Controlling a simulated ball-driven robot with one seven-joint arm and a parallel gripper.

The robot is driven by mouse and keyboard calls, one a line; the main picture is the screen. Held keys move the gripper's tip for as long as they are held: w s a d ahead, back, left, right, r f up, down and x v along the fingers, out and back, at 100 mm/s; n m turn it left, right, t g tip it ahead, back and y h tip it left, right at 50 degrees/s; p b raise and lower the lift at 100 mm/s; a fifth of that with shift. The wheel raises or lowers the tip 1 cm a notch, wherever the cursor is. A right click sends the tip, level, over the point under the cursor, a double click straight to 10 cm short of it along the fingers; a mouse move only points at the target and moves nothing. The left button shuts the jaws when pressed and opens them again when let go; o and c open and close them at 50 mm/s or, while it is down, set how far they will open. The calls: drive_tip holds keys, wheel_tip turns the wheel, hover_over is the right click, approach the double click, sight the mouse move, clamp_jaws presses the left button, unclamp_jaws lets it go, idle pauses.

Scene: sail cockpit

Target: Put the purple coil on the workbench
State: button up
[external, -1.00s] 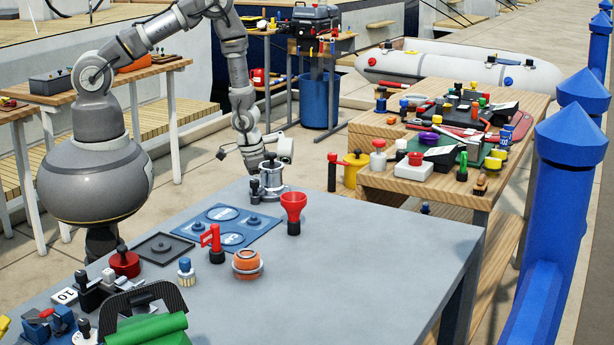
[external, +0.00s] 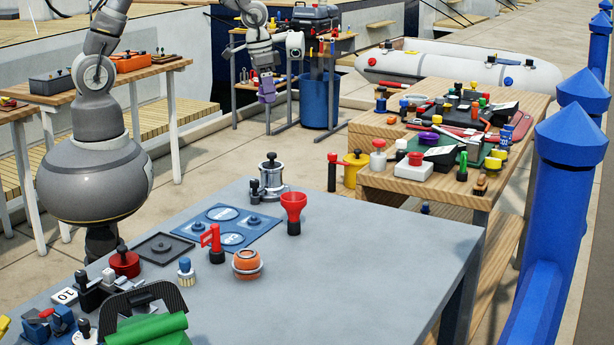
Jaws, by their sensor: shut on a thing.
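My gripper (external: 265,74) is raised in the air beyond the far edge of the grey table. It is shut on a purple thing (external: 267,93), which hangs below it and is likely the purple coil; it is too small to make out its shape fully. A grey-topped table (external: 370,265) fills the foreground. A two-level wooden bench (external: 385,180) stands at the right, crowded with tools. I cannot tell which of these surfaces is the workbench. A small purple round thing (external: 428,138) also lies among the items on the wooden bench.
A metal canister (external: 271,178), a red funnel (external: 293,208) and an orange jar (external: 247,264) stand on the grey table, whose right part is clear. A blue barrel (external: 319,100) stands by a back tool table. Blue posts (external: 570,180) line the right.

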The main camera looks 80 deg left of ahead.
drive_tip(key=w+d+m, duration=0.1)
drive_tip(key=w+d, duration=0.6)
drive_tip(key=d, duration=0.3)
drive_tip(key=m+p, duration=0.2)
drive_tip(key=m, duration=0.1)
hover_over(345, 216)
wheel_tip(345, 216, down, 5)
drive_tip(key=shift+s+f+h, duration=0.2)
drive_tip(key=shift+s+h, duration=0.05)
drive_tip(key=shift+h, duration=0.05)
wheel_tip(345, 216, down, 10)
drive_tip(key=b, duration=0.3)
drive_tip(key=shift+f, duration=0.15)
